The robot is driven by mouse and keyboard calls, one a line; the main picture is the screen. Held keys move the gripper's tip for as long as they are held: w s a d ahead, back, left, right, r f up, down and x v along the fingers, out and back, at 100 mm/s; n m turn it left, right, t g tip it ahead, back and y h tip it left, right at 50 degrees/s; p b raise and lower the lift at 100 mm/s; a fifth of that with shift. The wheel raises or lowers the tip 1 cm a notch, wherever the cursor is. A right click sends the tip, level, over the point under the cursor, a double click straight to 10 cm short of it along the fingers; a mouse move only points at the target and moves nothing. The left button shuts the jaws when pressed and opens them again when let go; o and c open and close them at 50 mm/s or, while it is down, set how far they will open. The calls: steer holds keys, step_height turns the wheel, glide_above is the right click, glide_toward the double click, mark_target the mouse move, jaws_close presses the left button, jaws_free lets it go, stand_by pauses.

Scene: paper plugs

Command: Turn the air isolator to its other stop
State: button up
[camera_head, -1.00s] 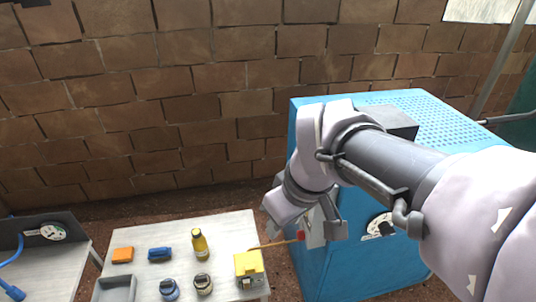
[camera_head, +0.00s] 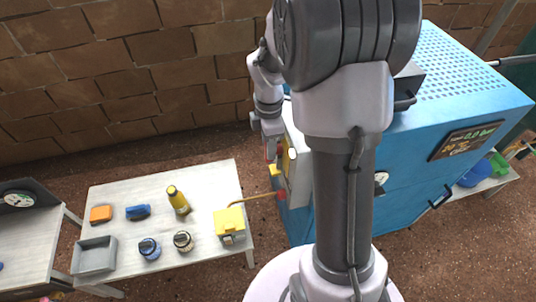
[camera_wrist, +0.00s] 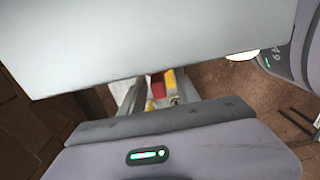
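My gripper (camera_head: 268,138) is beside the near left side of the blue machine, next to a pale panel with yellow and red parts. In the wrist view, a red piece (camera_wrist: 158,86) and a yellow piece (camera_wrist: 172,80) lie between or just beyond my fingers (camera_wrist: 155,95), which look apart. The red piece may be the isolator's handle; I cannot tell its angle or whether a finger touches it. A white surface fills the top of the wrist view.
The blue machine (camera_head: 460,95) stands right of my arm. A pale table (camera_head: 110,200) at left holds a yellow box (camera_head: 230,222), a yellow bottle (camera_head: 178,200), blue and orange pieces, two round jars and a grey tray (camera_head: 94,256).

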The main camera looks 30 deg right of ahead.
step_height(320, 180, down, 2)
steer(key=shift+f, duration=0.1)
jaws_close()
steer(key=shift+r, duration=0.25)
